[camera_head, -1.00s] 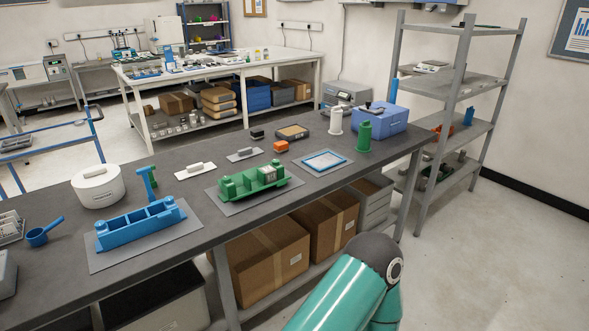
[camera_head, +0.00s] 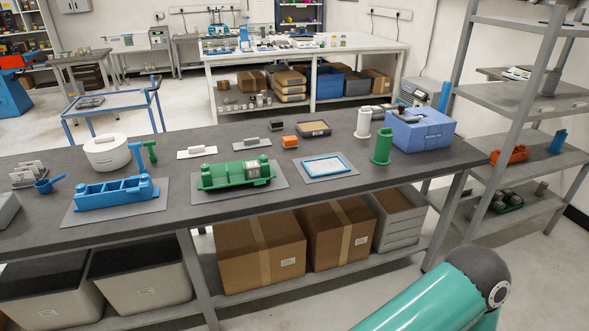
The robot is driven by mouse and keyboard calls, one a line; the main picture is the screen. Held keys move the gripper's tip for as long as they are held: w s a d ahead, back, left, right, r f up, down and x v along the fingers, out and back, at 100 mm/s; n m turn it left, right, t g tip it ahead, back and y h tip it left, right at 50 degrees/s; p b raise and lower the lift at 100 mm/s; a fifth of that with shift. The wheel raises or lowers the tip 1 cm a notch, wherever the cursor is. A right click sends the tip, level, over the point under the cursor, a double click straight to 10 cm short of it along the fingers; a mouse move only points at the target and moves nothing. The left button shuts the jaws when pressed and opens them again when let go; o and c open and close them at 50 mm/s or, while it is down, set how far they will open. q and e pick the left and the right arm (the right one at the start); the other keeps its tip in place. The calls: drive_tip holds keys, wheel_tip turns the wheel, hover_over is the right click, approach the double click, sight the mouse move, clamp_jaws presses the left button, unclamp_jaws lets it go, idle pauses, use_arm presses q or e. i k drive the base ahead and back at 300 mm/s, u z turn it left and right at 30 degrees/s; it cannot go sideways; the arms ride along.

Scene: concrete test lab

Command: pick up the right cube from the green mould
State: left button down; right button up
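The green mould (camera_head: 222,181) lies on a grey mat (camera_head: 280,182) in the middle of the dark workbench. A pale grey cube (camera_head: 253,169) shows in its right part. The left part of the mould is green, and I cannot make out a separate cube there. A blue mould (camera_head: 114,195) sits on its own mat to the left. A teal arm link of mine (camera_head: 428,303) shows at the bottom right, well in front of the bench. Neither of my grippers is in view.
On the bench right of the green mould are a blue-framed tray (camera_head: 326,166), a green cylinder (camera_head: 382,147) and a blue box (camera_head: 422,130). A white round pot (camera_head: 106,152) stands left. A metal rack (camera_head: 515,110) stands right.

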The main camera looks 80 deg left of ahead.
sight(253, 167)
drive_tip(key=z, duration=0.05)
drive_tip(key=i, duration=1.45)
drive_tip(key=u, duration=2.2)
drive_tip(key=i, duration=0.2)
drive_tip(key=u, duration=2.4)
drive_tip(key=i, duration=1.1)
drive_tip(key=z, duration=0.65)
